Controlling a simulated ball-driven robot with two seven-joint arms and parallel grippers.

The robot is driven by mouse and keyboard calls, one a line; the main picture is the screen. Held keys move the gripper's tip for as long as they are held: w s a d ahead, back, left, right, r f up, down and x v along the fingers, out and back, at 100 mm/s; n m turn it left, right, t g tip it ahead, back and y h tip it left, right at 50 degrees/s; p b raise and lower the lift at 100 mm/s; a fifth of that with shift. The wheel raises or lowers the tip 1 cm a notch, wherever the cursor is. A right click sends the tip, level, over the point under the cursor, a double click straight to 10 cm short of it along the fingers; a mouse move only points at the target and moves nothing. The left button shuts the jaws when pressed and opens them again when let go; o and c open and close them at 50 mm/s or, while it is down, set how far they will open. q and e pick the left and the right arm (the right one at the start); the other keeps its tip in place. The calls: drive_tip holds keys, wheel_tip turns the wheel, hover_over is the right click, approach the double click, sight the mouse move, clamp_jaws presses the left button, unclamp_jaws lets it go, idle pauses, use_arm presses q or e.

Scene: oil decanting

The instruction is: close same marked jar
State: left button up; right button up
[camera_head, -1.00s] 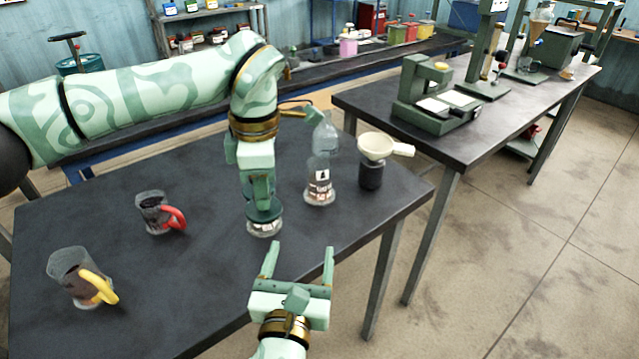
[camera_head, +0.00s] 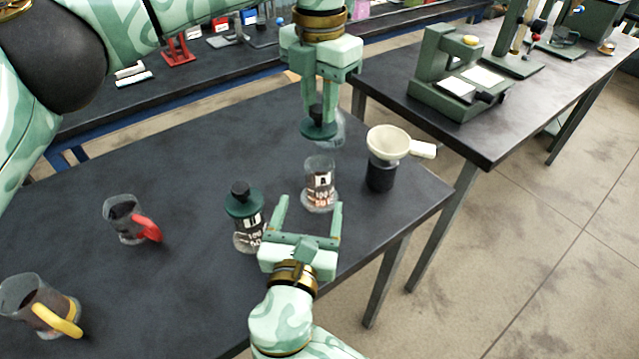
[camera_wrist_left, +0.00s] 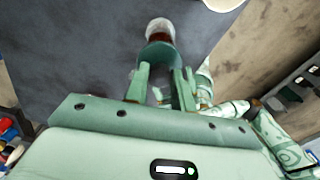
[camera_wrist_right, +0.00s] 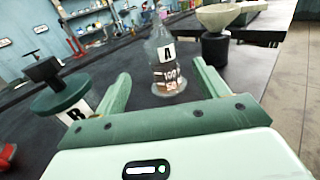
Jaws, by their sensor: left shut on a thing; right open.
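My left gripper (camera_head: 318,95) is shut on the black knob of a green lid (camera_head: 319,130). It holds this lid above the open clear jar marked A (camera_head: 319,190), with a visible gap. The left wrist view shows the lid (camera_wrist_left: 157,54) with a jar holding reddish-brown contents (camera_wrist_left: 158,30) beyond it. A jar marked B (camera_head: 247,232) stands left of jar A under a green lid with a black knob (camera_head: 242,198). My right gripper (camera_head: 310,205) is open and empty, low in front of the jars. The right wrist view shows jar A (camera_wrist_right: 168,75) between and beyond its fingers.
A clear bottle (camera_head: 338,133) stands behind jar A, partly hidden. A cream funnel (camera_head: 389,142) sits on a dark container (camera_head: 380,177) to the right. Mugs with a red handle (camera_head: 146,228) and a yellow handle (camera_head: 58,320) stand left. The table's right edge is near.

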sight(321, 163)
use_arm(q)
drive_tip(key=shift+w+f, duration=0.1)
drive_tip(key=shift+w, duration=0.05)
use_arm(e)
drive_tip(key=shift+w+f, duration=0.1)
drive_tip(key=shift+w, duration=0.3)
use_arm(q)
drive_tip(key=shift+d, duration=0.1)
use_arm(e)
drive_tip(key=w, duration=0.3)
drive_tip(key=w+d, duration=0.1)
drive_tip(key=w, duration=0.3)
drive_tip(key=w+d, duration=0.1)
drive_tip(key=w, duration=0.3)
drive_tip(key=c, duration=1.5)
use_arm(q)
drive_tip(key=shift+f, duration=2.4)
use_arm(e)
drive_tip(key=shift+o, duration=0.2)
use_arm(q)
drive_tip(key=shift+f, duration=0.9)
drive_tip(key=shift+s+f, duration=0.2)
drive_tip(key=shift+f, duration=0.35)
